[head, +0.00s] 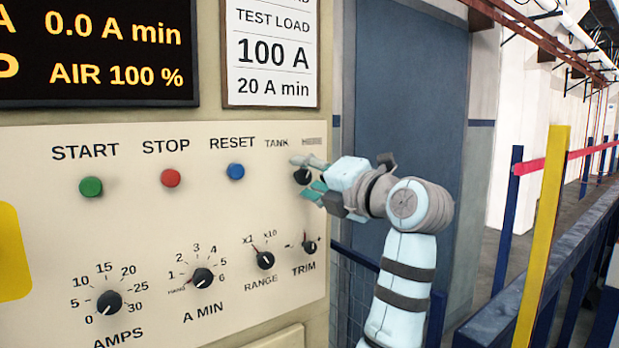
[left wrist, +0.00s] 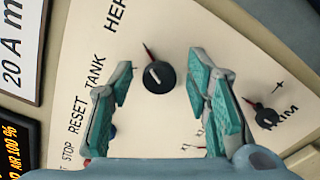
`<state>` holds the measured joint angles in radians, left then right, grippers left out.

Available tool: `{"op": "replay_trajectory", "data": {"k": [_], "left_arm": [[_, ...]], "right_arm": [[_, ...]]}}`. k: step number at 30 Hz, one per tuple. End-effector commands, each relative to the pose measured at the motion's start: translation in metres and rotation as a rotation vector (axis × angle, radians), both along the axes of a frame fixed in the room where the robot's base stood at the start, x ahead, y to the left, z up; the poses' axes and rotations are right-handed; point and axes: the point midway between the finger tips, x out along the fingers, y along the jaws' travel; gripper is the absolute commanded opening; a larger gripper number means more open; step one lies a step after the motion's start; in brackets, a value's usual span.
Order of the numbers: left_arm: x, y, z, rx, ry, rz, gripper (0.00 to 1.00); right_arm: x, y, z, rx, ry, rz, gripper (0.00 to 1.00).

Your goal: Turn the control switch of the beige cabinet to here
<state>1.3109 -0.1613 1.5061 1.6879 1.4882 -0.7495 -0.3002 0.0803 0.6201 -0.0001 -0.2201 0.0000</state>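The beige cabinet (head: 40,165) fills the left of the head view. Its control switch (head: 302,176) is a round black knob below the TANK and HERE labels, partly covered by my gripper there. In the left wrist view the switch (left wrist: 160,78) shows clearly, with a red pointer directed toward the picture's top, nearer the HERE label (left wrist: 117,14) than the TANK label (left wrist: 95,71). My left gripper (left wrist: 163,100) is open; its teal fingers stand on either side of the knob, with gaps to both. Its distance from the panel is hard to judge. My right gripper is not in view.
Green (head: 91,187), red (head: 171,178) and blue (head: 236,171) buttons lie left of the switch. The TRIM knob (head: 309,247) is below it, near my left arm. A blue door (head: 410,95) and a yellow post (head: 540,245) stand to the right.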

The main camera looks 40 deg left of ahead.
Motion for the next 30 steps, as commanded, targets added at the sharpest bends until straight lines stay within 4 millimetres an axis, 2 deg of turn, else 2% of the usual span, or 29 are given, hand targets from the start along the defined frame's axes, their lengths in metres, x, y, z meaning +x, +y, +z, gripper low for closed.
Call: {"op": "replay_trajectory", "data": {"k": [8, 19, 30], "left_arm": [[-0.001, -0.003, 0.0, -0.001, -0.001, 0.0, 0.45], [-0.019, -0.067, 0.0, -0.001, 0.0, -0.002, 0.45], [-0.021, -0.072, 0.0, 0.0, 0.0, 0.0, 0.45]], "right_arm": [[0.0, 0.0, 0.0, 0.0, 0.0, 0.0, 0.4], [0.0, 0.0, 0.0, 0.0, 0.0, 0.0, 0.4], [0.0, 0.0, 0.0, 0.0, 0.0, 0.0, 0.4]]}}
